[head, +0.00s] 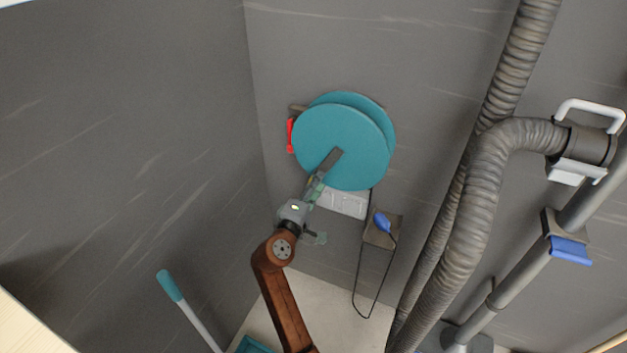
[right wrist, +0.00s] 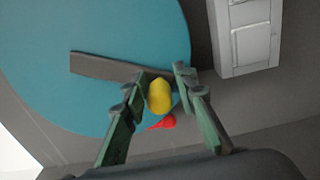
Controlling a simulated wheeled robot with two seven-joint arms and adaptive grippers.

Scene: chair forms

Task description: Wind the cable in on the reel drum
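The reel drum (head: 345,145) is a teal double disc on the grey wall; its face also fills the upper left of the right wrist view (right wrist: 60,60). A grey crank arm (head: 330,160) runs from its centre down-left, and a yellow knob (right wrist: 159,97) is at its end in the wrist view. My right gripper (head: 315,188) is at that end, its green fingers on either side of the knob (right wrist: 158,80) with gaps visible. The black cable (head: 358,285) hangs from the reel in a loop up to a blue plug (head: 382,222). My left gripper is not in view.
A red piece (head: 291,136) sits at the reel's left edge. A white panel (head: 342,202) is below the reel. A ribbed grey hose (head: 470,200) and pipe with blue clip (head: 570,250) stand at right. A teal-tipped handle (head: 170,286) leans at lower left.

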